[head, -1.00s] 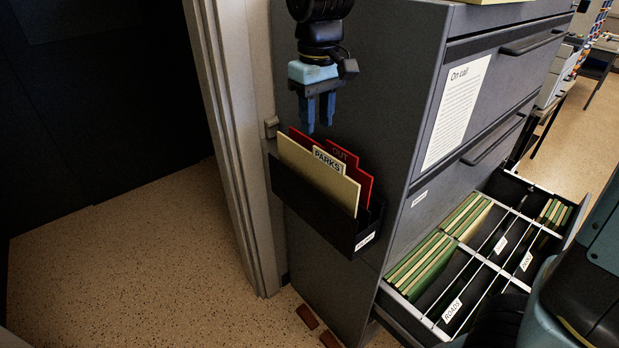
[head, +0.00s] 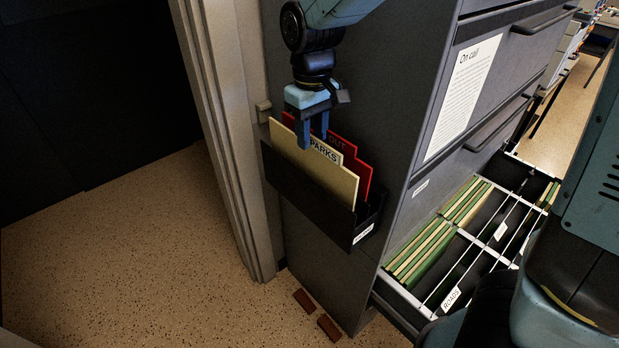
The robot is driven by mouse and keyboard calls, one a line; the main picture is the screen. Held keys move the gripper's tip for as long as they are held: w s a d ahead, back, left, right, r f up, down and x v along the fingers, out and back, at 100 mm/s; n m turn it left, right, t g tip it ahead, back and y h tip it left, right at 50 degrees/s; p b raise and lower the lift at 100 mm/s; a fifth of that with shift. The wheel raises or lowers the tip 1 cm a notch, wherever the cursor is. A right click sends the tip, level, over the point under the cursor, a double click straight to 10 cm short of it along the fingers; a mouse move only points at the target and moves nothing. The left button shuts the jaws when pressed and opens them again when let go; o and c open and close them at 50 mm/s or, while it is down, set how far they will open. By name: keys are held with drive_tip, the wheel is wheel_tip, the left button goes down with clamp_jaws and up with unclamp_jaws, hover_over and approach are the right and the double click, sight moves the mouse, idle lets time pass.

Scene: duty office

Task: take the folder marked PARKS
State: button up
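The cream folder marked PARKS (head: 318,172) stands in a black wall pocket (head: 310,204) on the side of the grey cabinet. Its labelled tab is at the top, and my gripper hides part of the label's left end. A red folder marked OUT (head: 360,172) stands right behind it. My gripper (head: 311,142) points down at the top edge of the folder, beside the PARKS label. Its two blue fingers are apart, with a gap between them. I cannot tell whether the folder's edge lies between the fingers or behind them.
The grey cabinet (head: 400,110) carries an "On call" sheet (head: 463,95). Its open lower drawer (head: 402,290) holds several green folders and a ROADS divider label, and juts out at right. A door frame (head: 225,130) stands close at left. Floor at left is clear.

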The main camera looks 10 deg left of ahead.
sight(313, 147)
drive_tip(key=shift+w+d+f, duration=0.1)
drive_tip(key=shift+f, duration=1.2)
drive_tip(key=shift+w+f, duration=0.1)
drive_tip(key=shift+f, duration=1.15)
drive_tip(key=shift+c, duration=0.4)
clamp_jaws()
